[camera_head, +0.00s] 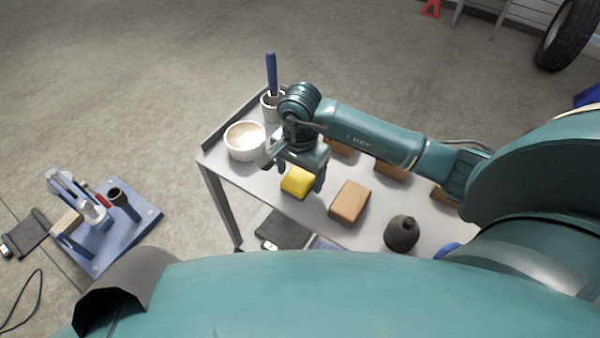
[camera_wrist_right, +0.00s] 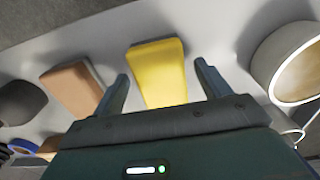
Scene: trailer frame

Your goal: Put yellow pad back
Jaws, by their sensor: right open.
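The yellow pad (camera_head: 297,182) lies on the grey cart top (camera_head: 232,174), between a white bowl and a tan block. My right gripper (camera_head: 294,175) is over the pad with its fingers apart. In the right wrist view the yellow pad (camera_wrist_right: 158,72) shows between the two open fingers (camera_wrist_right: 162,88), with a gap on each side, and I cannot tell how high the fingertips are above the cart. The gripper body hides part of the pad in the head view. My left gripper is not in view.
A white bowl (camera_head: 245,141) and a cup with a blue handle (camera_head: 271,75) stand left of the gripper. A tan block (camera_head: 349,202) and a dark bottle (camera_head: 401,234) stand to the right. More tan blocks (camera_head: 391,171) sit behind, partly under my arm. A blue tool tray (camera_head: 143,216) is at left.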

